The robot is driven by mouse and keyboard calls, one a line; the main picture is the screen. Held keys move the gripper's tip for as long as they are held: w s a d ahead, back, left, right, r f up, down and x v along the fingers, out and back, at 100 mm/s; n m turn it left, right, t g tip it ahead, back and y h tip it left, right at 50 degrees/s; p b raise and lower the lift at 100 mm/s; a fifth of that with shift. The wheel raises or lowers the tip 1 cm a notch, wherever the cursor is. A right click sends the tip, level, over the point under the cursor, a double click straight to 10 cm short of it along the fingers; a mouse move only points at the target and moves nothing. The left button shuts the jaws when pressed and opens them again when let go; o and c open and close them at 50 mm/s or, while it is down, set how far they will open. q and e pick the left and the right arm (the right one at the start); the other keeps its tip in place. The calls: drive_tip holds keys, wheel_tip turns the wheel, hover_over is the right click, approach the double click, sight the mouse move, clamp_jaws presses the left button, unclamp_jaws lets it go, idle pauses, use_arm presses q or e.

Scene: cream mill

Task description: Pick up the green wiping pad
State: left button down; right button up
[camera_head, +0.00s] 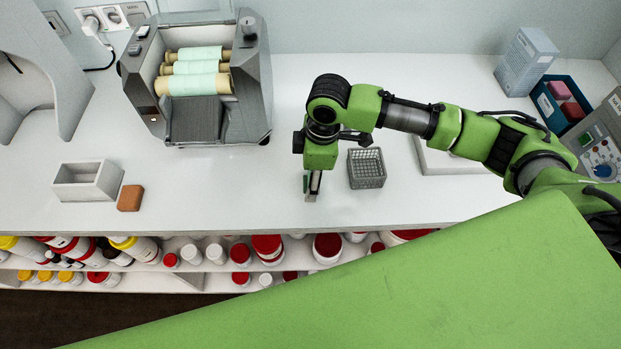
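My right gripper (312,187) points down over the white counter, left of a small grey mesh basket (367,168). It is seen narrow and nearly edge-on, so I cannot tell whether its fingers are open or shut. A thin dark green sliver (306,183) shows at the left side of the fingers. I cannot tell whether it is the green wiping pad or part of the gripper. No other green pad is clearly seen on the counter. My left gripper is not in view.
The white counter (240,190) is clear left of the gripper. A three-roll mill (255,85) stands behind, a grey open box (88,182) and brown block (130,198) at left. A blue bin (545,105) stands at right. Jars (267,248) fill the shelf below.

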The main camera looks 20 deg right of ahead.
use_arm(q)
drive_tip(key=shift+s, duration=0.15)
use_arm(e)
drive_tip(key=shift+c, duration=0.4)
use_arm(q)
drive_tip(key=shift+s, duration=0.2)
use_arm(e)
drive_tip(key=c, duration=0.9)
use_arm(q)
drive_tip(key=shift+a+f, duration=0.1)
